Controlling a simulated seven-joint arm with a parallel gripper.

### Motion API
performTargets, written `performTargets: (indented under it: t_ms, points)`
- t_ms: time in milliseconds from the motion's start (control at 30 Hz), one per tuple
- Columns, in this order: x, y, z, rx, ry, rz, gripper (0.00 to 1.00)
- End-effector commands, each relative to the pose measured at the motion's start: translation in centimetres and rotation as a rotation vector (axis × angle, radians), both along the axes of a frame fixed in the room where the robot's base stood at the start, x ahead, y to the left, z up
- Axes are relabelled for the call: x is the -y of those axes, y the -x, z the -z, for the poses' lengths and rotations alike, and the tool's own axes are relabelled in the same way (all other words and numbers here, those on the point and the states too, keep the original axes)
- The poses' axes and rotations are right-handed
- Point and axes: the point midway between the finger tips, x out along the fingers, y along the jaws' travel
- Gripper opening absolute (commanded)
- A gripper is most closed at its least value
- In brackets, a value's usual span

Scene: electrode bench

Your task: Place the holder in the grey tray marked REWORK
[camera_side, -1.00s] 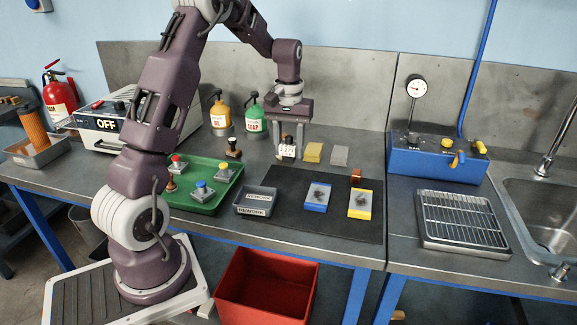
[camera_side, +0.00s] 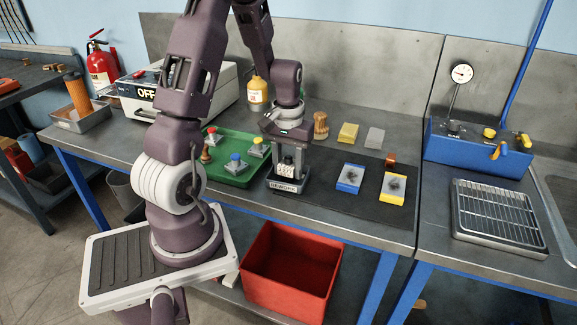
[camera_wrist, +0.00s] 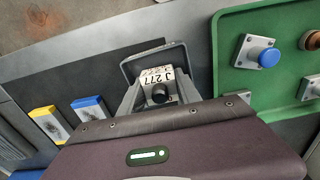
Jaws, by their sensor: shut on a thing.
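My gripper (camera_side: 288,172) is shut on the holder (camera_side: 287,163), low over the grey tray (camera_side: 286,188) marked REWORK in the side view. The holder looks upright and within the tray's outline. I cannot tell whether its base touches the tray floor.
A green tray (camera_side: 220,178) with colored push-button blocks stands close to the left. Blue (camera_side: 349,179) and yellow (camera_side: 393,188) edged plates lie on the dark mat to the right. A brown brush (camera_side: 320,126) and a yellow block (camera_side: 348,133) stand behind. A red bin (camera_side: 291,268) is below.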

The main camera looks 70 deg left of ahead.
Motion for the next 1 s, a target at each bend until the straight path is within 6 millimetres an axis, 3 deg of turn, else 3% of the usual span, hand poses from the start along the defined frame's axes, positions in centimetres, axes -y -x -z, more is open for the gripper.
performTargets:
  t_ms: [300, 333, 367, 733, 1000]
  points:
    - [0.0, 0.0, 0.3, 0.001, -0.001, 0.000, 0.00]
    - [0.0, 0.0, 0.3, 0.000, 0.000, 0.000, 0.44]
    - [0.0, 0.0, 0.3, 0.001, -0.001, 0.000, 0.49]
    - [-0.1, -0.1, -0.6, 0.004, -0.003, 0.000, 0.49]
    - [-0.1, -0.2, -7.6, 0.007, -0.006, 0.001, 0.49]
